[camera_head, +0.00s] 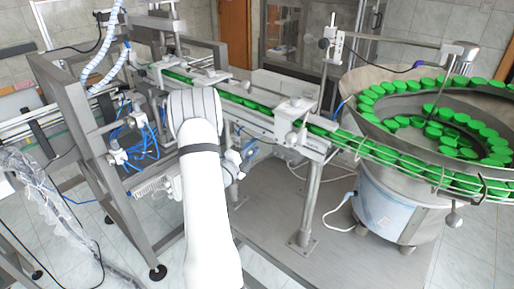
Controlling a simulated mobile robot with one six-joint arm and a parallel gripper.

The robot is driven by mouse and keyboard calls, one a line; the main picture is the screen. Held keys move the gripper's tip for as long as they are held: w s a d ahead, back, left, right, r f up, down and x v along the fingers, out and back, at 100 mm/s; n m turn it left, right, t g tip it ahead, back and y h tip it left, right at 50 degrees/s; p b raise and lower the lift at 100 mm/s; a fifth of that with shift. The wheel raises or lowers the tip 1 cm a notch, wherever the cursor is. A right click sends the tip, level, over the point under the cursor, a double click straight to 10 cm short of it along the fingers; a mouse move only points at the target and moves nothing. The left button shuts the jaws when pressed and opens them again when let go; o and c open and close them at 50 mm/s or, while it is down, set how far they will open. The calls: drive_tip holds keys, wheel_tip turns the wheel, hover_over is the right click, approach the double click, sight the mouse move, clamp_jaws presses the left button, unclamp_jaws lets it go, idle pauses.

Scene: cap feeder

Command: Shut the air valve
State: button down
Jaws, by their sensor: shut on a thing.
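My white arm reaches up from the bottom middle to a grey rounded joint in front of the machine frame. My gripper is not visible; the arm hides the area behind this joint. I cannot pick out the air valve with certainty. Blue air hoses (146,139) and small metal fittings (118,155) show on the frame left of my arm. More fittings with blue hose (232,165) show just right of my arm, partly covered by it.
A conveyor rail (258,117) carrying green caps runs from the upper left to a round feeder bowl (357,83) at the right. A steel post (309,205) stands right of my arm on a grey base plate (275,215). Clear plastic wrap (55,215) hangs at left.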

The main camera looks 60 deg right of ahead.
drive_tip(key=c, duration=1.1)
unclamp_jaws()
drive_tip(key=shift+s+r, duration=0.1)
drive_tip(key=shift+s, duration=0.05)
drive_tip(key=shift+a, duration=0.1)
drive_tip(key=b+v, duration=0.2)
drive_tip(key=v, duration=0.5)
drive_tip(key=shift+a+b, duration=0.3)
drive_tip(key=shift+b, duration=0.05)
